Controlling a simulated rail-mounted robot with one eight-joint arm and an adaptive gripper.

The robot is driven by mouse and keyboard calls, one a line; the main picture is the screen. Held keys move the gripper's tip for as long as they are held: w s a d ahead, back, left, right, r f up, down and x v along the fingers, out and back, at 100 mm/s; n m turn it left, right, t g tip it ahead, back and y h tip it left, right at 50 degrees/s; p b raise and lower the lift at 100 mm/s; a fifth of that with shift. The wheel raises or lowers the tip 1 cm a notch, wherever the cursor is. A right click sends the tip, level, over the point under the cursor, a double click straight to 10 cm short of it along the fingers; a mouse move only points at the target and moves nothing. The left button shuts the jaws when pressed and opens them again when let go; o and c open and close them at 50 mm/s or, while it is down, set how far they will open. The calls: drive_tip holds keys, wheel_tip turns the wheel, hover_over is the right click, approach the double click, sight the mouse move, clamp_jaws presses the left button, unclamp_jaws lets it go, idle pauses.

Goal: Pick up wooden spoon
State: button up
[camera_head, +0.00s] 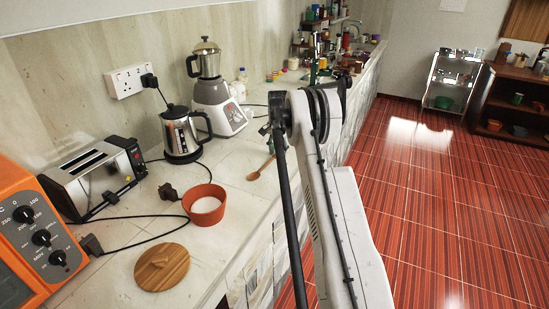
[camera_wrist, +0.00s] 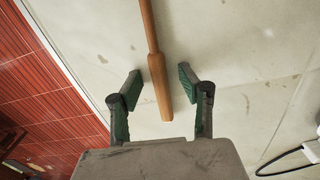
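The wooden spoon (camera_wrist: 158,75) lies on the pale stone counter. In the wrist view its handle runs from the top edge down between my fingers, and its thick end points toward my palm; its bowl is out of that view. My gripper (camera_wrist: 159,82) is open, with one green-padded finger on each side of the handle. In the head view the spoon (camera_head: 262,167) shows partly beside my arm, which hides much of the gripper.
The counter (camera_head: 235,170) is bare around the spoon. An orange bowl (camera_head: 204,205), a kettle (camera_head: 182,135) and a blender (camera_head: 215,95) stand to its left. A round wooden lid (camera_head: 162,267) lies nearer. Black cables cross the counter, and its edge drops to the red floor (camera_head: 440,190).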

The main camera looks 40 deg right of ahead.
drive_tip(key=shift+c, duration=0.5)
clamp_jaws()
drive_tip(key=shift+r, duration=0.2)
